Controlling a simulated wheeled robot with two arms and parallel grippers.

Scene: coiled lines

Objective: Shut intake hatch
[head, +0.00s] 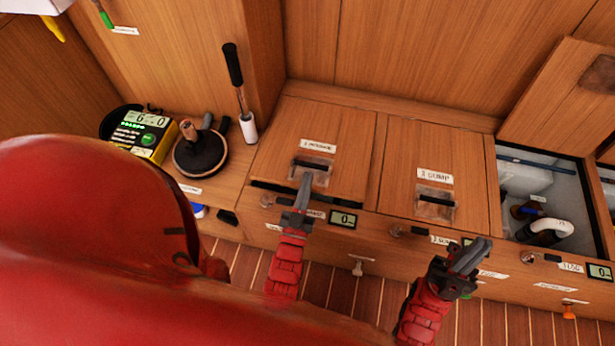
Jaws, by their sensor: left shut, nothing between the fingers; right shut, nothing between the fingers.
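The left hatch lid (342,122), whose small label seems to read intake, lies almost flat on the wooden bench. A dark gap shows along its front edge, so it looks slightly raised there. Its recessed latch (312,166) is near the front. My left gripper (304,182) is shut and empty, its tips over the lid's front part just below the latch. I cannot tell whether it touches the lid. My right gripper (476,250) is shut and empty, in front of the bench between the sump hatch (437,150) and the open hatch.
The sump hatch lies flat. At the right a hatch lid (553,100) stands raised over a compartment with a white pipe (552,228). A yellow meter (145,135), a black round-based tool (200,155) and a roller-like tool (240,95) stand left. My red body covers the lower left.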

